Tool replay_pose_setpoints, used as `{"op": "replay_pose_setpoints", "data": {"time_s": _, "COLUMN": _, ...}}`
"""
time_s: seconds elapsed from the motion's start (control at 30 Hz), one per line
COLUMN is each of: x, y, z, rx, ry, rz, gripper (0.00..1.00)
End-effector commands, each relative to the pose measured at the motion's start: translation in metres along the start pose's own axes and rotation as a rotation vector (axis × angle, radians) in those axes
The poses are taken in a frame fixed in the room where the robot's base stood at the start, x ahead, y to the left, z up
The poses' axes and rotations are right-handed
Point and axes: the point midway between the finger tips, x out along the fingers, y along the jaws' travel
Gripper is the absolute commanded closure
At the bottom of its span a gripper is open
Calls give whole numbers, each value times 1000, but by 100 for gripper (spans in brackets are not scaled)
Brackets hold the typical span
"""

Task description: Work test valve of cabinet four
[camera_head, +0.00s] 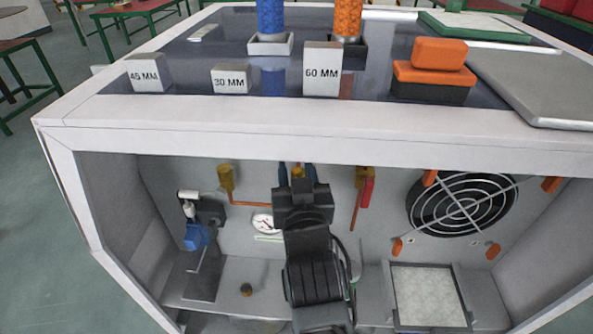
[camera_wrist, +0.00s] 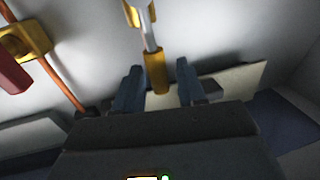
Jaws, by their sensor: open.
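My gripper (camera_head: 297,176) reaches into the open cabinet (camera_head: 130,135), close to its back wall. Its two blue fingers are apart in the wrist view (camera_wrist: 157,72). A yellow-tipped valve handle (camera_wrist: 156,75) with a silver stem lies between the fingers, with gaps visible on both sides. In the head view its yellow part (camera_head: 297,171) shows between the fingertips, and my arm hides the rest. A red-handled valve (camera_head: 367,191) on a copper pipe is to the right; it also shows at upper left in the wrist view (camera_wrist: 12,75). No cabinet number is readable.
A yellow fitting (camera_head: 226,178), a round gauge (camera_head: 263,223) and a blue part (camera_head: 195,237) are left of my arm. A fan grille (camera_head: 462,204) and a framed pale panel (camera_head: 427,296) are right. Marked blocks (camera_head: 322,70) stand on top.

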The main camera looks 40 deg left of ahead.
Motion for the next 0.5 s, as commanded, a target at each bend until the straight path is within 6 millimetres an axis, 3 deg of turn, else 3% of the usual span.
{"op": "replay_pose_setpoints", "data": {"time_s": 0.13, "x": 0, "y": 0, "z": 0, "rx": 0, "ry": 0, "rz": 0, "gripper": 60}}
{"op": "replay_pose_setpoints", "data": {"time_s": 0.5, "x": 0, "y": 0, "z": 0, "rx": 0, "ry": 0, "rz": 0, "gripper": 95}}
